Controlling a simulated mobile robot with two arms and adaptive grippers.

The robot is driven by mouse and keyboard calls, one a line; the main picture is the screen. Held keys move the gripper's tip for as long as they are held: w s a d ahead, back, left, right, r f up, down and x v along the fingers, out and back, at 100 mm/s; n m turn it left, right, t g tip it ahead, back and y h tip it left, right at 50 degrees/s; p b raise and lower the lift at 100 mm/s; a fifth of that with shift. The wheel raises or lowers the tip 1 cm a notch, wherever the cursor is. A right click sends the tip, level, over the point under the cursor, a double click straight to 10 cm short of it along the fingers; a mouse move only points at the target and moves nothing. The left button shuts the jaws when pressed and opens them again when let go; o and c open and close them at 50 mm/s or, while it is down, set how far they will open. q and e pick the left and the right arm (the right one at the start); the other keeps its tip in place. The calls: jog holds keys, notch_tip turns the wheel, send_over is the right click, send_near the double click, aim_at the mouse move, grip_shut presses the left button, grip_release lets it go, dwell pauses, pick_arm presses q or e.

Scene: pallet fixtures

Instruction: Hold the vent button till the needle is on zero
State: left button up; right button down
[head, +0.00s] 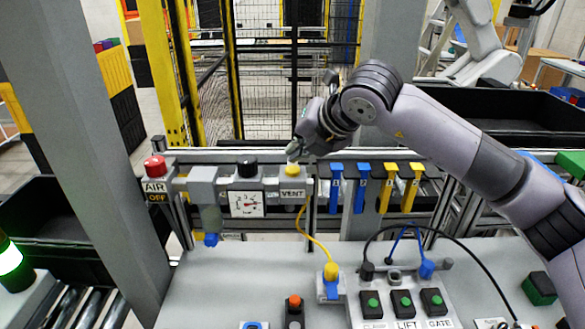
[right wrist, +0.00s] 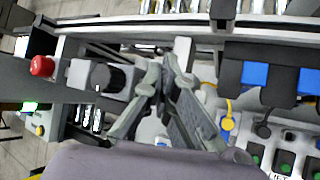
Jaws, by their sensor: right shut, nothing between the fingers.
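The yellow vent button (head: 292,169) sits on top of a grey block labelled VENT, on the rail in the head view. Left of it, a white square gauge (head: 246,204) hangs below a black knob; its needle is too small to read surely. My right gripper (head: 293,151) is shut and empty, with its fingertips at the top of the vent button. I cannot tell whether they touch it. In the right wrist view my right gripper's fingers (right wrist: 178,58) hide the button. My left gripper is not in view.
A red AIR OFF button (head: 155,167) stands at the left of the rail. Blue valve handles (head: 336,187) and yellow ones (head: 388,187) hang to the right. A yellow hose (head: 310,236) runs down to the panel, which has a LIFT button box (head: 403,303).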

aim_at(297, 168)
dwell(0.8)
jog(key=shift+f+b, duration=0.45)
jog(key=shift+b, duration=0.45)
jog(key=shift+s+f+b, duration=0.1)
jog(key=shift+f+b, duration=0.45)
jog(key=shift+b, duration=0.25)
dwell(0.4)
dwell(2.8)
jog(key=shift+r, duration=0.95)
jog(key=shift+r, duration=0.15)
jog(key=shift+r+p, duration=1.15)
jog(key=shift+r, duration=1.3)
